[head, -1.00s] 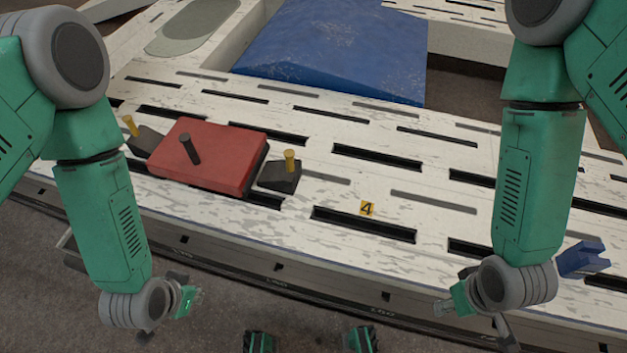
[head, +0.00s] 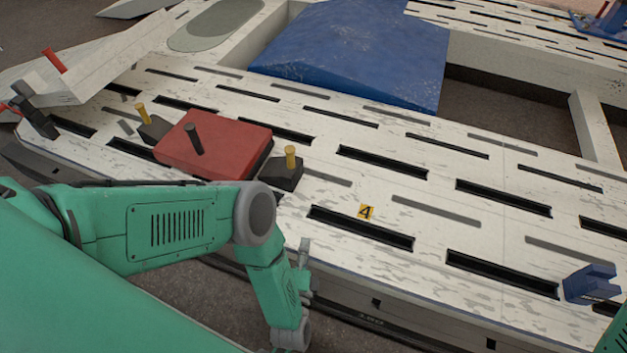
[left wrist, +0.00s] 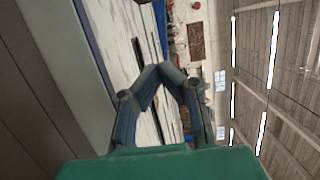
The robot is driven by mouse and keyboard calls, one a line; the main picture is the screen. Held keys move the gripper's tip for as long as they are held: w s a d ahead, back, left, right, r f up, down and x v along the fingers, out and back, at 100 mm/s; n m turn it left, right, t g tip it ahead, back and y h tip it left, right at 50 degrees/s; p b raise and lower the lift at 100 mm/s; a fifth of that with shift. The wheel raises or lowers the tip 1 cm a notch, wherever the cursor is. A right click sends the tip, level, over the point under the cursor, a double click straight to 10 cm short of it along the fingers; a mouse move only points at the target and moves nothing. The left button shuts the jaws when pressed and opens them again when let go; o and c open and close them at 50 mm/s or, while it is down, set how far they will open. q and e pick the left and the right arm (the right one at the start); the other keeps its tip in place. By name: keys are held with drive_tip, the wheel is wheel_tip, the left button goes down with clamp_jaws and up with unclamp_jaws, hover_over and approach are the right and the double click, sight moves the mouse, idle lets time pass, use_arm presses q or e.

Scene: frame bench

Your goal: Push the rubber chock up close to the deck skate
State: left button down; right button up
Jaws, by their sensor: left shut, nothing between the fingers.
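A red slab with a dark post (head: 222,147), which looks like the deck skate, lies flat on the pale slotted bench. A black wedge-like block with a yellow peg (head: 281,173), which looks like the rubber chock, sits just right of it; I cannot tell whether they touch. A similar black block with a yellow peg (head: 153,130) sits at the slab's left side. My left gripper (head: 304,252) is shut and empty at the bench's front edge, below and right of the right-hand block. Its fingertips meet in the left wrist view (left wrist: 167,69). My right gripper is out of view.
A blue bracket (head: 591,284) stands at the right. A blue sloped panel (head: 350,55) lies behind. Dark fittings (head: 36,118) stand far left.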

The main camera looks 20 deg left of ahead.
sight(310, 223)
use_arm(q)
drive_tip(key=shift+w+a+f+b, duration=0.1)
drive_tip(key=shift+w+b, duration=0.2)
drive_tip(key=shift+w, duration=0.1)
drive_tip(key=b+x, duration=0.8)
drive_tip(key=b, duration=0.1)
drive_tip(key=shift+a+f, duration=0.1)
drive_tip(key=shift+f, duration=0.05)
drive_tip(key=b+x, duration=0.3)
drive_tip(key=x, duration=0.8)
drive_tip(key=shift+b, duration=0.4)
drive_tip(key=a, duration=0.1)
drive_tip(key=a+b, duration=0.1)
drive_tip(key=a, duration=0.1)
drive_tip(key=shift+s+a+r, duration=0.1)
drive_tip(key=shift+a+r, duration=0.1)
drive_tip(key=shift+r, duration=0.05)
drive_tip(key=shift+a, duration=0.35)
